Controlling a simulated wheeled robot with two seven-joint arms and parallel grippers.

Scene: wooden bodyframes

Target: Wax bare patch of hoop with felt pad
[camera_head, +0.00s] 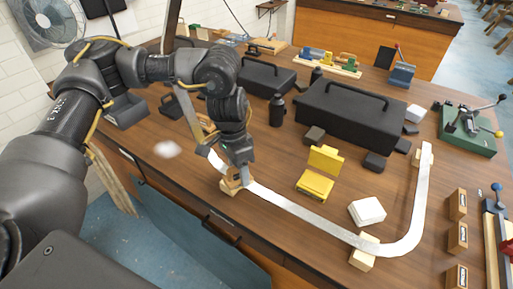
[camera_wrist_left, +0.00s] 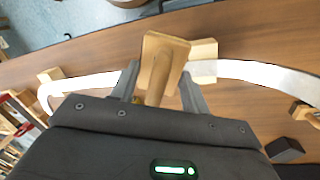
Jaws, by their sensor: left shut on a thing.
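The hoop (camera_head: 315,219) is a pale, flat, U-bent strip resting on small wooden blocks on the bench; it also crosses the left wrist view (camera_wrist_left: 255,72). My left gripper (camera_head: 238,170) is over the hoop's near left part. In the left wrist view, my left gripper (camera_wrist_left: 163,88) is shut on the wooden handle of a wooden-backed pad (camera_wrist_left: 163,52). The pad is at the strip beside a support block (camera_wrist_left: 204,48). Its felt face is hidden, and I cannot tell whether it touches the hoop. No bare patch can be made out. My right gripper is not in view.
Wooden supports (camera_head: 362,254) stand under the hoop's bend. A yellow case (camera_head: 315,185) and white block (camera_head: 367,212) sit inside the curve. A large black toolbox (camera_head: 350,112) stands behind. Wooden blocks (camera_head: 457,238) and a green-based tool (camera_head: 468,140) are at right.

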